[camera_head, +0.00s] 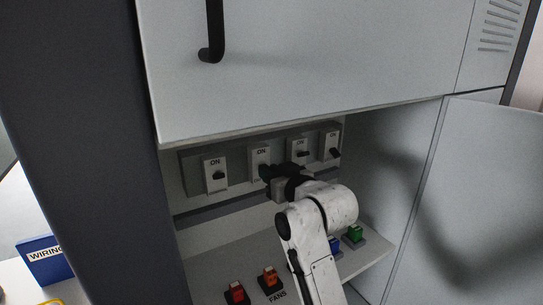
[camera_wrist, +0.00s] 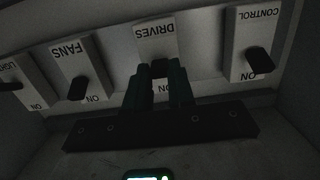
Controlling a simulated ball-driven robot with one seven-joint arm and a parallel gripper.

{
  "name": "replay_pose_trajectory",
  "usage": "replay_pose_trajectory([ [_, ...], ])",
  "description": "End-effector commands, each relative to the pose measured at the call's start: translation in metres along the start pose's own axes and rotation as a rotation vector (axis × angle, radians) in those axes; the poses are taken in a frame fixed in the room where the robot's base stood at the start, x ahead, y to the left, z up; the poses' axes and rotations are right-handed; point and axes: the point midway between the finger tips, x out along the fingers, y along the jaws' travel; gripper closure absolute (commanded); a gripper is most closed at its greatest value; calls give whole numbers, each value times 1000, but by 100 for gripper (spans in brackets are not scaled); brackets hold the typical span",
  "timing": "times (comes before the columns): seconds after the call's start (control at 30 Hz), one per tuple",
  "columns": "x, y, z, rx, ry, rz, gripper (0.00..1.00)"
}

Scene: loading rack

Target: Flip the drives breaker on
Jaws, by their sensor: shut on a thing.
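The drives breaker (camera_wrist: 155,32) is a pale plate lettered DRIVES and ON, upside down at the top middle of the wrist view. In the head view it is the second plate from the left (camera_head: 259,156) in the row. My gripper (camera_wrist: 160,70) is shut on the drives breaker lever, whose dark handle is mostly hidden between the dark fingers. In the head view my gripper (camera_head: 268,172) reaches the front of this breaker and covers its lower part. Whether the lever points up or down cannot be told.
The control breaker (camera_wrist: 250,35) and fans breaker (camera_wrist: 80,62) flank it closely, with dark levers sticking out. A lights breaker (camera_wrist: 30,90) is beyond. Below are red, orange, blue and green (camera_head: 355,233) buttons on a shelf. An open door (camera_head: 470,200) stands right; an upper panel (camera_head: 300,60) overhangs.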

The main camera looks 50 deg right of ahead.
Motion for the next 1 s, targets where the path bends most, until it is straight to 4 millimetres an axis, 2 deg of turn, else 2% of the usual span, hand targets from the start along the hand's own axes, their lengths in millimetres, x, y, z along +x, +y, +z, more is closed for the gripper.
replay_pose_trajectory([
  [0.03, -1, 0, -10, 0, -30, -1, 100],
  [0.6, 2, 0, -18, 0, -298, 0, 100],
  [1.0, 3, 0, -19, 1, -345, 0, 100],
])
